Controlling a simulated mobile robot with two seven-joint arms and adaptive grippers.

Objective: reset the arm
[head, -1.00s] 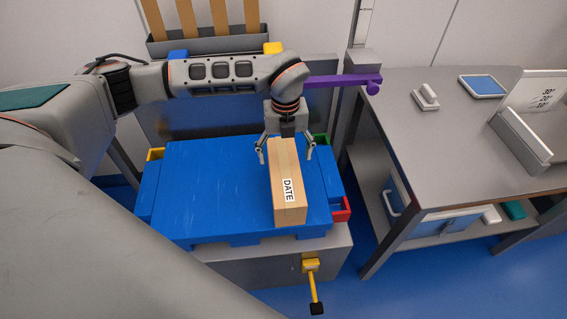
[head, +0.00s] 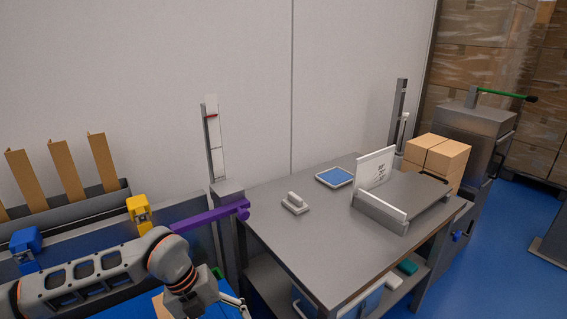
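My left arm comes in from the bottom left of the head view. My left gripper (head: 228,299) is at the bottom edge, cut off by the frame. One finger shows, spread outward, and the other is hidden. A small piece of the brown carton (head: 160,306) shows just left of the wrist, on the blue surface. I cannot see anything held. My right gripper is not in view.
A purple bar (head: 208,217) stands close behind my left wrist. To the right is a grey bench (head: 290,248) with a white-grey handled block (head: 295,203), a blue-topped pad (head: 335,177) and a sign stand (head: 380,212). Cartons (head: 436,157) stand behind the bench.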

